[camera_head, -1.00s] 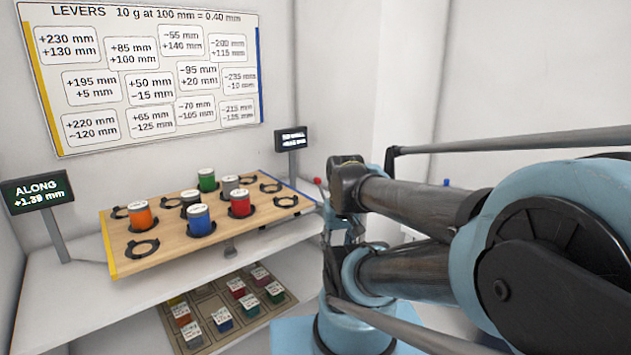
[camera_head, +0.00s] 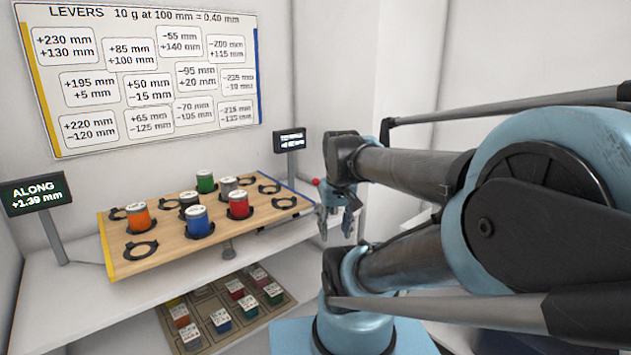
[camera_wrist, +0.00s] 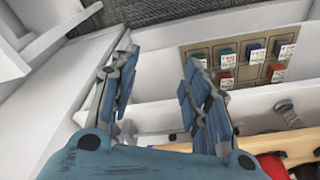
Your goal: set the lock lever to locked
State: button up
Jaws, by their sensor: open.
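A small red knob (camera_head: 316,182) shows beside my arm's wrist in the head view, at the right end of the shelf. It may be the tip of the lock lever; its shaft and setting are not readable. My gripper (camera_head: 335,228) hangs just below and right of the knob, fingers pointing down. In the wrist view my gripper (camera_wrist: 160,60) is open, with nothing between its fingers. No lever is clear in the wrist view.
A tilting wooden board (camera_head: 165,247) carries several coloured canisters and black rings. Below it a tray (camera_head: 208,290) holds small labelled blocks. A display (camera_head: 38,195) reads ALONG +1.39 mm; another display (camera_head: 290,140) stands at the right. A lever chart (camera_head: 145,80) hangs behind.

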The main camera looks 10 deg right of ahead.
jog(key=w+r+n+g, duration=0.1)
jog(key=w+r, duration=0.5)
jog(key=w, duration=0.5)
jog(key=w+r, duration=0.7)
jog(key=w, duration=0.4)
jog(key=w+r+n+g, duration=0.1)
jog(key=w+r, duration=0.5)
jog(key=w, duration=0.4)
jog(key=f, duration=1.7)
jog(key=shift+w+d+f, duration=0.1)
jog(key=shift+w+d, duration=0.05)
jog(key=shift+d, duration=0.05)
jog(key=shift+c, duration=0.3)
grip_shut()
